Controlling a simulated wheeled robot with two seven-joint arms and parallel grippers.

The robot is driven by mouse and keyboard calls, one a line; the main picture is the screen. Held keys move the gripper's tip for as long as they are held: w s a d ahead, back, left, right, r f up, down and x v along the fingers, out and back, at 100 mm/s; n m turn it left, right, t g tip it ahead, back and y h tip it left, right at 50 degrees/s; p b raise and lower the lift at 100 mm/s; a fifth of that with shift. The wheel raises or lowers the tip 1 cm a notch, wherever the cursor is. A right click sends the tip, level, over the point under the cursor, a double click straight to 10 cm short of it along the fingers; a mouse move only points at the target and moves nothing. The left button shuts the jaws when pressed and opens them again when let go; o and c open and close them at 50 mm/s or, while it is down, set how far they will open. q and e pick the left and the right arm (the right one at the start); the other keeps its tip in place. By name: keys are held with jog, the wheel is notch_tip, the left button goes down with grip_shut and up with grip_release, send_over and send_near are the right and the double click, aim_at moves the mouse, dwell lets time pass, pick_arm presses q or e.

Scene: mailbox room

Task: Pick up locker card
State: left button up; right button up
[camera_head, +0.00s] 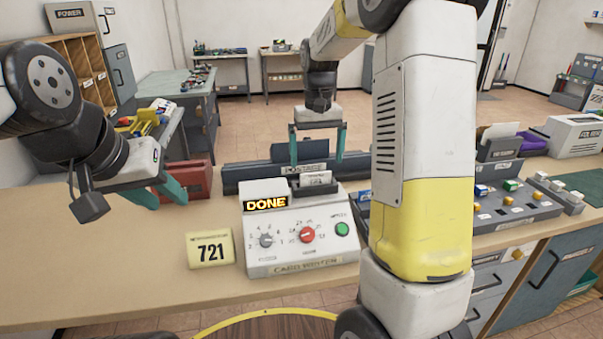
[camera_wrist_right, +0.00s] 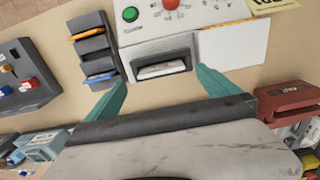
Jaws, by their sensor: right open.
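A white card (camera_wrist_right: 160,70), apparently the locker card, sits in the dark slot of the card writer (camera_head: 300,258). In the head view, a pale card (camera_head: 316,179) shows at the top of this machine, whose display reads DONE. My right gripper (camera_head: 317,160) is open and empty above and behind the slot. In the right wrist view, its teal fingers (camera_wrist_right: 160,88) stand apart, one either side of the slot and clear of the card. My left gripper (camera_head: 158,193) is open and empty at the left, over the counter near the red box.
A yellow sign reading 721 (camera_head: 211,249) stands left of the card writer. A red box (camera_head: 186,179) is behind it. A dark card holder (camera_wrist_right: 96,53) stands beside the machine. My right arm covers much of the counter's middle right. The counter's left front is clear.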

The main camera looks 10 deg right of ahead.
aim_at(316, 173)
notch_tip(316, 173, down, 6)
jog(key=shift+w+r, duration=0.1)
jog(key=shift+w, duration=0.05)
jog(key=c, duration=1.5)
jog(key=shift+o, duration=0.2)
